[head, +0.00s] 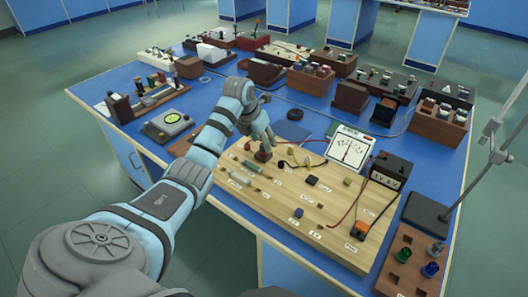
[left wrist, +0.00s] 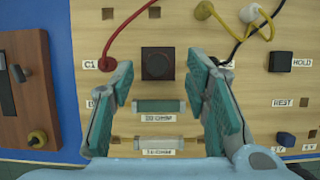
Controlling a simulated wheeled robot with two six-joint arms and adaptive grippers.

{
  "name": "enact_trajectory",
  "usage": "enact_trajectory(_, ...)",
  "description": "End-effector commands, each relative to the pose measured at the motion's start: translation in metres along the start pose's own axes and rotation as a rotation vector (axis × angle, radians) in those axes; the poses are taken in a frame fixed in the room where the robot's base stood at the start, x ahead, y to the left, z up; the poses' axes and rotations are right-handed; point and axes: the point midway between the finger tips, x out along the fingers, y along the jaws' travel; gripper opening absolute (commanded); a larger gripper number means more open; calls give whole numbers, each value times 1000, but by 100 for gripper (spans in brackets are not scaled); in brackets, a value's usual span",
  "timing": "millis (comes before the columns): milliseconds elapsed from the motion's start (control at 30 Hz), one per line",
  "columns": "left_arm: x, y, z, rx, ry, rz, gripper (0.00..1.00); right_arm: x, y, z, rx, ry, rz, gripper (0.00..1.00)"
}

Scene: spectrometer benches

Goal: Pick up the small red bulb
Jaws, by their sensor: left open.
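I cannot make out a clearly red bulb in either view. A dark brown square block with a round dark centre (left wrist: 157,63) sits on the wooden board. It shows in the head view as a small dark reddish block (head: 263,155) just under my left gripper (head: 261,143). In the left wrist view my left gripper (left wrist: 162,82) is open, with one finger on each side of the block's near edge. Nothing is held, and I cannot tell whether the fingers touch the block. My right gripper is in neither view.
The wooden board (head: 265,202) carries labelled resistors (left wrist: 160,106), wires and small blocks. A white meter (head: 350,147) and a dark battery box (head: 389,172) stand at its right. A metal stand (head: 428,214) is farther right. Boxes crowd the back of the blue table.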

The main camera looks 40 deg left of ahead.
Motion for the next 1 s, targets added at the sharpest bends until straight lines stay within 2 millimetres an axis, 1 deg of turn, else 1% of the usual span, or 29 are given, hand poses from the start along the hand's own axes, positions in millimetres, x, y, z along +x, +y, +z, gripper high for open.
enact_trajectory(33,12,2,-5,-1,5,-1,43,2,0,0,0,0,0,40)
enact_trajectory(100,25,3,-5,-2,3,-2,43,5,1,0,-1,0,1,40)
enact_trajectory(200,35,3,-5,0,2,-2,43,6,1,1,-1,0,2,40)
enact_trajectory(367,35,3,-4,1,-1,-1,43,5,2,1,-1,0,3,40)
enact_trajectory(400,35,3,-4,1,-1,-1,41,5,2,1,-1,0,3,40)
enact_trajectory(633,35,3,-4,0,0,-1,5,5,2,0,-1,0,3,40)
enact_trajectory(900,35,3,-4,0,0,-1,5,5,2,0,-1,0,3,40)
enact_trajectory(1000,30,3,-2,1,-1,-1,5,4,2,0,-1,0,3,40)
